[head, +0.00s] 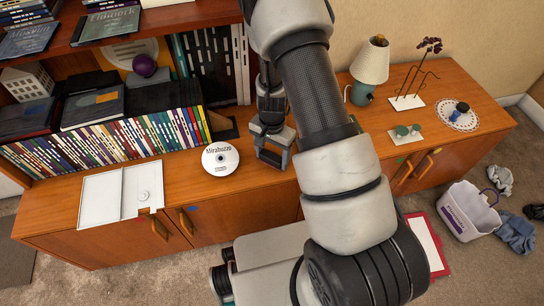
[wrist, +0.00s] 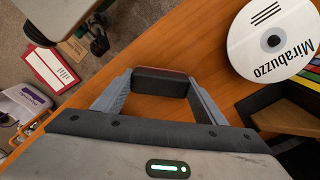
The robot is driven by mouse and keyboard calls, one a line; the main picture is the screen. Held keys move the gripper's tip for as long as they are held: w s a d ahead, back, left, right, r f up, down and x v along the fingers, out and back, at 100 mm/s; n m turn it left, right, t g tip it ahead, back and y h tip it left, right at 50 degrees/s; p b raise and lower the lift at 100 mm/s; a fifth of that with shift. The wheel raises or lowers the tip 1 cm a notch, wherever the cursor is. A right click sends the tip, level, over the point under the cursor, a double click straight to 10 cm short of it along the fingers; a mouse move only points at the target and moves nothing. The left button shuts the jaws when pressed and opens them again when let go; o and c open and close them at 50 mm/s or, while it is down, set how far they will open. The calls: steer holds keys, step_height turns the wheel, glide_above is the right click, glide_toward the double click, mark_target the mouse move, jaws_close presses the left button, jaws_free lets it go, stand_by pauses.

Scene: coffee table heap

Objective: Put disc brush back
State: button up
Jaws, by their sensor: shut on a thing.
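My gripper (head: 273,153) is low over the middle of the wooden sideboard, just right of a white disc. It is shut on a small dark block with a reddish-brown edge, which I take to be the disc brush (wrist: 160,82); it spans between the two grey fingers in the wrist view. In the head view the brush is mostly hidden by the fingers. I cannot tell whether it touches the sideboard top. The white disc, labelled Mirabuzzo (head: 220,158), lies flat and shows at the wrist view's upper right (wrist: 272,42).
An open white case (head: 100,197) lies at the sideboard's left front. A row of slim cases (head: 110,140) stands behind. A lamp (head: 370,65), a tray with green pieces (head: 406,134) and a doily (head: 458,118) are at right. A bin (head: 467,210) stands on the floor.

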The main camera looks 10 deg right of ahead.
steer(key=shift+f, duration=0.15)
steer(key=o, duration=1.1)
